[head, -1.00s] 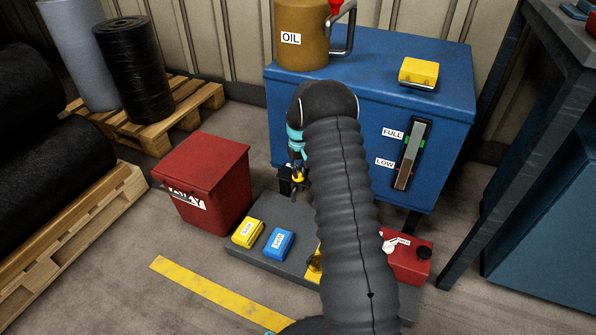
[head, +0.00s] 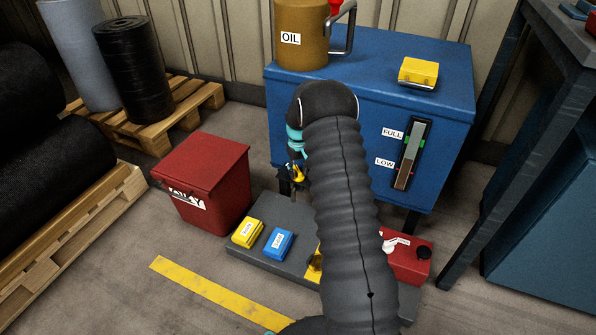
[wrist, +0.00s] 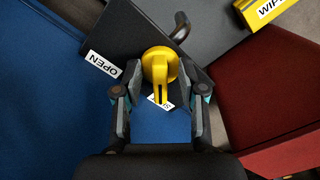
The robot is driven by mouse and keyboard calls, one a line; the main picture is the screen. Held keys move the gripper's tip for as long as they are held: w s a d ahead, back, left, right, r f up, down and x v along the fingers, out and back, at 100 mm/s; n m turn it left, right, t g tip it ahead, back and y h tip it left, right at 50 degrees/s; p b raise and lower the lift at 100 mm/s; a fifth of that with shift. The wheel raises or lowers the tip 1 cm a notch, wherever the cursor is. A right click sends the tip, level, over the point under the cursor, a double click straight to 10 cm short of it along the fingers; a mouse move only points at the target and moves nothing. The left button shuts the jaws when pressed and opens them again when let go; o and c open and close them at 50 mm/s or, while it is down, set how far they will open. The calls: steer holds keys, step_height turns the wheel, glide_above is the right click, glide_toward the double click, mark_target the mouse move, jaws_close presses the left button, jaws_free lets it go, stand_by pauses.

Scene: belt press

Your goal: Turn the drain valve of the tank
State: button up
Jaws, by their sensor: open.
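The drain valve's yellow round handle with a narrow lever (wrist: 160,68) is in the middle of the wrist view. Its lever points down in that view, over a white label (wrist: 160,102) that it partly covers. A label reading OPEN (wrist: 104,63) lies left of the handle. My gripper (wrist: 160,94) is open, with one finger on each side of the lever and a visible gap to it. The blue tank (head: 350,125) stands behind my arm in the head view. There, a small yellow part (head: 299,172) shows by my gripper (head: 292,172), and my arm hides much of the area.
A red lidded bin (head: 205,170) stands left of the tank. An oil can (head: 300,50) stands on the tank. Open floor lies in front left.

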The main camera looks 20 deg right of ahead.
mark_target(298, 171)
step_height(298, 171, up, 12)
stand_by(0.6)
steer(key=s+a+f+m, duration=0.1)
steer(key=s+a+f, duration=0.1)
steer(key=s, duration=0.4)
steer(key=s+a+r+t+p, duration=0.2)
steer(key=s+a+r, duration=0.2)
steer(key=s+r, duration=0.5)
steer(key=s+a+r+t+p, duration=0.1)
steer(key=s+a+r, duration=0.3)
steer(key=s+r, duration=0.6)
steer(key=s+a+r+t+p, duration=0.2)
steer(key=s+a+r, duration=0.3)
steer(key=s, duration=1.2)
step_height(298, 171, up, 5)
steer(key=shift+f+n+t+p, duration=0.15)
steer(key=shift+n+t+p, duration=0.15)
steer(key=shift+n+p, duration=0.15)
